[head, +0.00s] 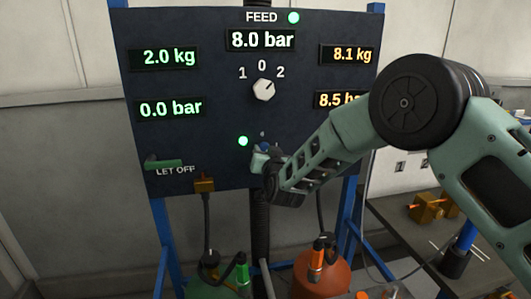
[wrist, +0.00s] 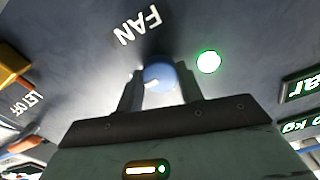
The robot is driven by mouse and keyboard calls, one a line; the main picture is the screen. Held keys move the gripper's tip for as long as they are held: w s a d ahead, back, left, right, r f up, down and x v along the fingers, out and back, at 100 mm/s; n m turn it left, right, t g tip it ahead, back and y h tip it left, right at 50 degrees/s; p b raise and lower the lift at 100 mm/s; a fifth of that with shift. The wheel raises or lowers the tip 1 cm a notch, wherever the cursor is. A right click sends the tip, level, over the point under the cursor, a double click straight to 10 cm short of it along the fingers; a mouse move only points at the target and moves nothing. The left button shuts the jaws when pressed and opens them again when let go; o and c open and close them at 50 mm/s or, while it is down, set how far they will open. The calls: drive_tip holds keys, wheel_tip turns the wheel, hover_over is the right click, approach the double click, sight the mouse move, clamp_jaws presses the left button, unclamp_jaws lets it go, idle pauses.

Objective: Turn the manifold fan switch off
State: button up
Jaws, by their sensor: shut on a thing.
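The manifold fan switch is a round blue knob (wrist: 162,74) on the dark panel, beside the FAN label (wrist: 138,25) in the wrist view. A lit green lamp (wrist: 209,62) sits close to the knob; in the head view the lamp (head: 243,141) is just left of my gripper (head: 262,150). In the head view my gripper and wrist hide most of the knob and its label.
The panel (head: 200,90) also carries a white selector knob (head: 264,90), lit readouts and a green LET OFF lever (head: 163,163). Below stand a green cylinder (head: 215,288) and a red cylinder (head: 325,275) with hoses. A bench (head: 400,215) with brass fittings is at right.

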drive_tip(key=shift+f+n+b, duration=0.1)
drive_tip(key=shift+n+b, duration=0.2)
drive_tip(key=shift+b, duration=0.05)
drive_tip(key=shift+a+n+b, duration=0.1)
drive_tip(key=shift+n+b, duration=2.9)
drive_tip(key=shift+n, duration=5.6)
drive_tip(key=o, duration=1)
drive_tip(key=shift+s, duration=0.15)
